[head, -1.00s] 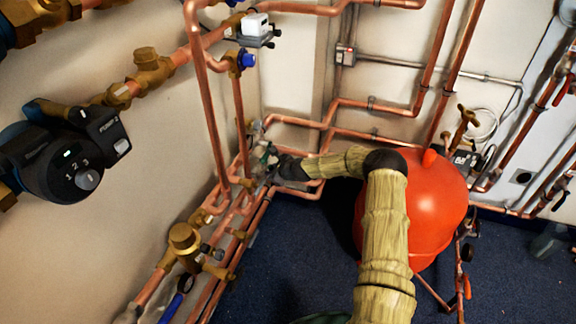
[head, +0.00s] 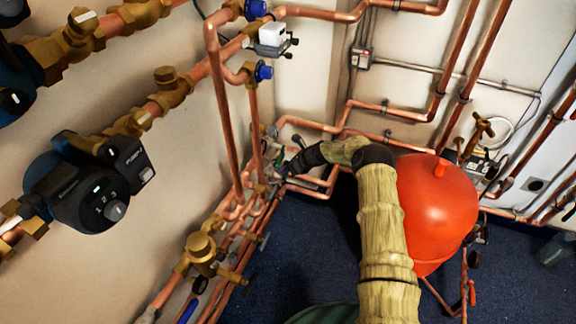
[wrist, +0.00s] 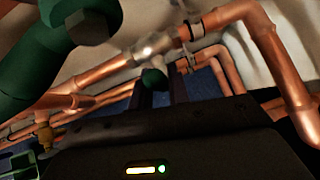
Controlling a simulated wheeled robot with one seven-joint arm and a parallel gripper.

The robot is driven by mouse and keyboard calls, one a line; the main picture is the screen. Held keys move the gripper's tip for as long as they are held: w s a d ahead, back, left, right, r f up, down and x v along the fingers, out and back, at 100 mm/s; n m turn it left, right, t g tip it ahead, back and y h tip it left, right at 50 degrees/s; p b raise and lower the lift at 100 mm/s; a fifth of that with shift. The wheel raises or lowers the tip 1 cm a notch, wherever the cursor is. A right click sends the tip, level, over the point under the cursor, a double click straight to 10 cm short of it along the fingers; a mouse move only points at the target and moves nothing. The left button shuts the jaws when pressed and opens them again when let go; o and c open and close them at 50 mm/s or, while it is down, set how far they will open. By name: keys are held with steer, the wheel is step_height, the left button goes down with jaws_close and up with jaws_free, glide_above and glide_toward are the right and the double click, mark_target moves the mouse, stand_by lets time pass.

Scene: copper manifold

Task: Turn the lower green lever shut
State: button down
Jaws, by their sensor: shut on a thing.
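My gripper (wrist: 161,88) is at the pipes in the corner. A larger dark green lever (wrist: 35,62) fills the upper left of the wrist view, close to the camera. In the head view my gripper (head: 286,169) is small and dark at the low pipes, and the lever in it cannot be made out there.
Copper pipes (wrist: 265,50) run close around the gripper. A red tank (head: 432,205) stands right of my arm. A pump (head: 92,190) and brass valves (head: 200,248) line the left wall. Dark blue floor (head: 310,265) is clear between pipes and tank.

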steer(key=shift+w+a+r, duration=0.1)
steer(key=shift+w+r, duration=0.15)
steer(key=c, duration=1.6)
jaws_free()
steer(key=shift+o, duration=1.3)
steer(key=shift+f, duration=0.15)
steer(key=p+v, duration=0.4)
steer(key=v, duration=1.3)
steer(key=shift+d, duration=0.2)
